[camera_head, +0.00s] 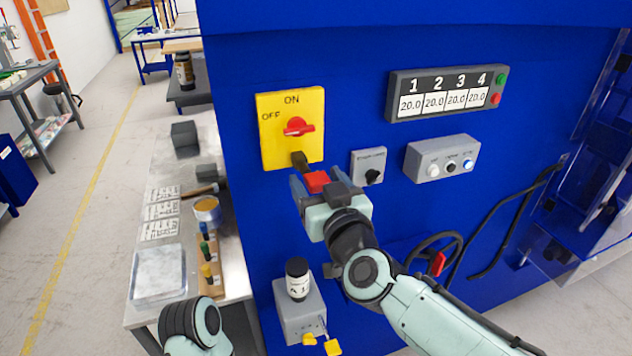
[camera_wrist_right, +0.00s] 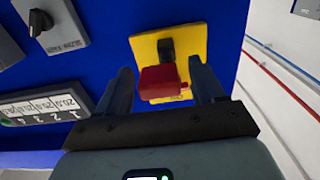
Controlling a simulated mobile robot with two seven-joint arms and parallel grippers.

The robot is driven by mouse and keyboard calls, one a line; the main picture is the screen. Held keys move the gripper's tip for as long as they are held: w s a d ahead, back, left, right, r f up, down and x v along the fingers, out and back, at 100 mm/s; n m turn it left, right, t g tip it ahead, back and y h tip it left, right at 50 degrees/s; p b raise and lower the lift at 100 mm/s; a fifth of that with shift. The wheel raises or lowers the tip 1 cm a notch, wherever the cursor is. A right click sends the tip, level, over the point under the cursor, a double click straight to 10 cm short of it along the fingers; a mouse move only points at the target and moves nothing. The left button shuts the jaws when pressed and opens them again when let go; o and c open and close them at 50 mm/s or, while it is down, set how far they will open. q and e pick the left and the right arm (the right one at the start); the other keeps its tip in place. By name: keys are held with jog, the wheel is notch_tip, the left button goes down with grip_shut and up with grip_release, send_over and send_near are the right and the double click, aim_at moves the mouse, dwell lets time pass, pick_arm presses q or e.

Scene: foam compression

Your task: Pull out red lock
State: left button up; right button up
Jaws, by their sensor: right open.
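The red lock (camera_head: 317,181) is a small red block at the lower edge of the yellow ON/OFF switch plate (camera_head: 278,110), just below a dark tab (camera_head: 299,160). My right gripper (camera_head: 315,177) is at the lock, with its fingers pointing toward the panel. In the right wrist view the lock (camera_wrist_right: 160,82) sits between the two open fingers of this gripper (camera_wrist_right: 162,85), with visible gaps at the sides. The plate (camera_wrist_right: 192,41) lies behind it. The red switch knob (camera_head: 298,126) is above the lock. Part of my left arm shows at the lower left, but its gripper does not.
A numbered display (camera_head: 446,91), a selector switch box (camera_head: 369,165) and a button box (camera_head: 442,158) are on the blue panel to the right. A handwheel (camera_head: 435,255) is lower right. A grey box (camera_head: 302,310) with a dark cylinder stands below. A cluttered bench is left.

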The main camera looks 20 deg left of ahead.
aim_at(321, 188)
dwell(0.8)
grip_shut()
jog(key=shift+s, duration=0.15)
jog(key=shift+v, duration=2.85)
